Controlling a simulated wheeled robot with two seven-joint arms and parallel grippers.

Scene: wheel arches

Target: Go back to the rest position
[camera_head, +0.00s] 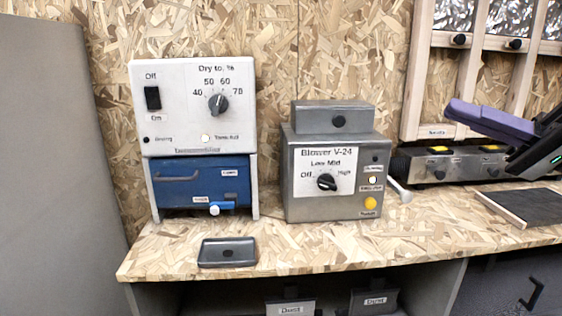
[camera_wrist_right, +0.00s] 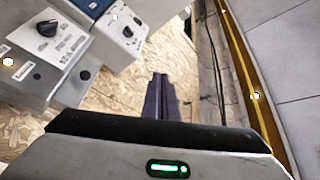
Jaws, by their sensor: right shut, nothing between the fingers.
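My right gripper (camera_head: 452,109) comes in from the right edge in the head view, in front of the wooden frame and above the bench. Its purple-grey fingers point left and are shut with nothing between them. In the right wrist view the fingers (camera_wrist_right: 160,78) lie side by side over the chipboard bench, apart from the machines. My left gripper is not in view.
A white dryer (camera_head: 190,104) with a blue drawer (camera_head: 228,186) and a grey blower box (camera_head: 335,207) stand on the chipboard bench (camera_head: 310,245). A black tray (camera_head: 227,253) lies at the front edge. A grey control box (camera_head: 425,169) stands below my right gripper.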

